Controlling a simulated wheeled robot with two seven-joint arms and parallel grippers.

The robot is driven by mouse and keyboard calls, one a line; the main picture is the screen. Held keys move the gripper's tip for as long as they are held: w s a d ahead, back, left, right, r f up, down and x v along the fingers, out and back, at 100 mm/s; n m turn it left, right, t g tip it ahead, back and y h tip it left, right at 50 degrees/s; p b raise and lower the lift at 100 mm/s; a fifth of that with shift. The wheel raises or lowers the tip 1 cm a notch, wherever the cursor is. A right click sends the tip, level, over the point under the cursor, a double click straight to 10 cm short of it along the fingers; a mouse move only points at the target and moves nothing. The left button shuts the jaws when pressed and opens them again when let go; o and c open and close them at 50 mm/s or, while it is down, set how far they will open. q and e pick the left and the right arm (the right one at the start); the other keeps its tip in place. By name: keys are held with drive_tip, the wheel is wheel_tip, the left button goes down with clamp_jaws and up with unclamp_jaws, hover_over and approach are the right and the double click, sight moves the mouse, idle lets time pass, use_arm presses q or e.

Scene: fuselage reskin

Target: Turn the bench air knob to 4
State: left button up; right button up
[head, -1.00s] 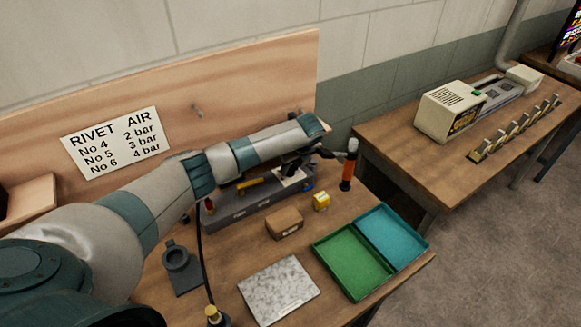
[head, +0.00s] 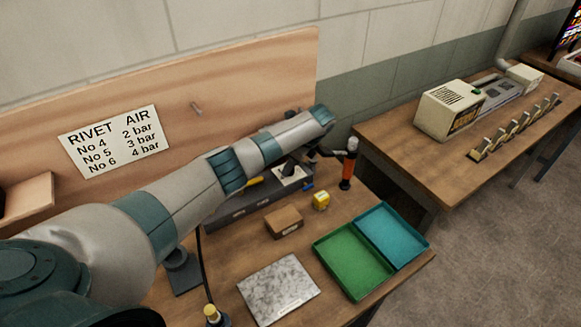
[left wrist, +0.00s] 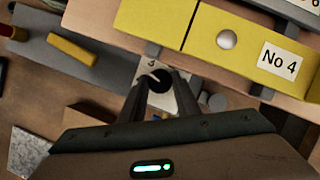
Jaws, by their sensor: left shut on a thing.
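The air knob (left wrist: 160,82) is a dark round knob on a pale plate (left wrist: 184,98) in the left wrist view. It has a light pointer mark slanting to the upper left, and a small digit that looks like 3 shows above it. The other digits are hidden or too small to read. My left gripper (left wrist: 161,77) is shut on the knob, one finger on each side. In the head view the pale plate (head: 291,174) shows below my left forearm, which hides part of the bench unit. My right gripper is not in view.
A yellow drawer front labelled No 4 (left wrist: 226,40) is close above the gripper. A sign (head: 113,141) pairs rivet No 6 with 4 bar. An orange-black tool (head: 348,165), a brown box (head: 284,222), a green tray (head: 353,262) and a speckled plate (head: 279,289) are on the bench.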

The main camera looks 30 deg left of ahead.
use_arm(q)
drive_tip(key=shift+w+n+g+b, duration=0.15)
drive_tip(key=shift+n+g+b, duration=0.6)
drive_tip(key=shift+n, duration=0.85)
drive_tip(key=o, duration=1)
drive_tip(key=shift+r, duration=0.15)
drive_tip(key=shift+o, duration=0.2)
drive_tip(key=shift+a, duration=0.1)
